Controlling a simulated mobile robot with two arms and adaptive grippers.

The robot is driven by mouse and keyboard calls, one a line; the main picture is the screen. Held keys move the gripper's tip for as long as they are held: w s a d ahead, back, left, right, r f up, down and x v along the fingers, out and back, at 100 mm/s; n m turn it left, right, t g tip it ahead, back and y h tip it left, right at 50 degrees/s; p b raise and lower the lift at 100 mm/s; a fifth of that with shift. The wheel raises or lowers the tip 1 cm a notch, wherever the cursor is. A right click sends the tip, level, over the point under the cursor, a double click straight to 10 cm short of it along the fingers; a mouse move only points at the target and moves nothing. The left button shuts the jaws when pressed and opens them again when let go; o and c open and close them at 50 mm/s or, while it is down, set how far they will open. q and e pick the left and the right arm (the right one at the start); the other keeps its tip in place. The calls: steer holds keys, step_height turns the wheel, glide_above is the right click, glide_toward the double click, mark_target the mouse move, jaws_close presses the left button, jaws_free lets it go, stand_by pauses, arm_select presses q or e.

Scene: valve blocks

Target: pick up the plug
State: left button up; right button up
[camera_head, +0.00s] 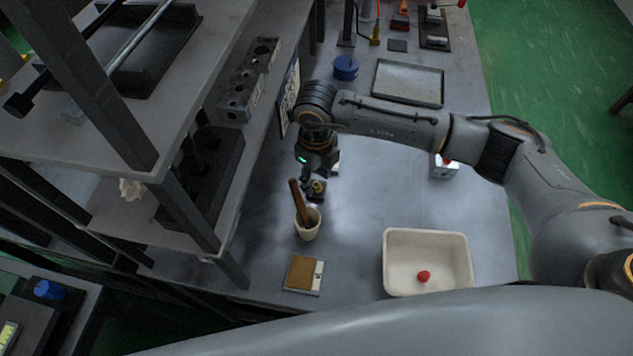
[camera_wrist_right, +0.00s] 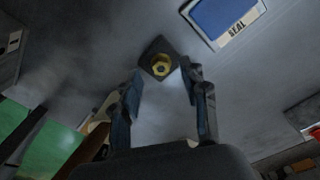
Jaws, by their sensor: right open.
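A brass-coloured piece with a hex centre, which looks like the plug (camera_wrist_right: 161,66), sits on a small dark square block (camera_wrist_right: 151,49). In the head view the brass piece (camera_head: 318,187) shows just below my right gripper (camera_head: 311,178), partly covered by it. In the right wrist view my right gripper (camera_wrist_right: 162,78) is open, with one finger on each side and the brass piece beyond the fingertips, between their lines. The fingers hold nothing, and I cannot see contact. My left gripper is not in view.
A beige cup (camera_head: 308,228) with a brown handle in it stands close in front of the gripper. A white tray (camera_head: 390,262) with a red piece (camera_head: 424,277) is at the right. A brown-and-white pad (camera_head: 303,274) lies near the front edge. A shelf (camera_head: 185,195) bounds the left.

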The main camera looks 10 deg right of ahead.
steer(key=shift+w+f, duration=0.1)
steer(key=shift+f, duration=0.75)
jaws_close()
steer(key=shift+r, duration=0.15)
steer(key=shift+r, duration=0.55)
steer(key=s+d+r+b, duration=0.2)
steer(key=d+r+b, duration=0.3)
steer(key=d+r, duration=0.6)
steer(key=shift+s+d+r, duration=0.3)
steer(key=shift+d+r, duration=0.05)
steer(key=shift+d, duration=1.1)
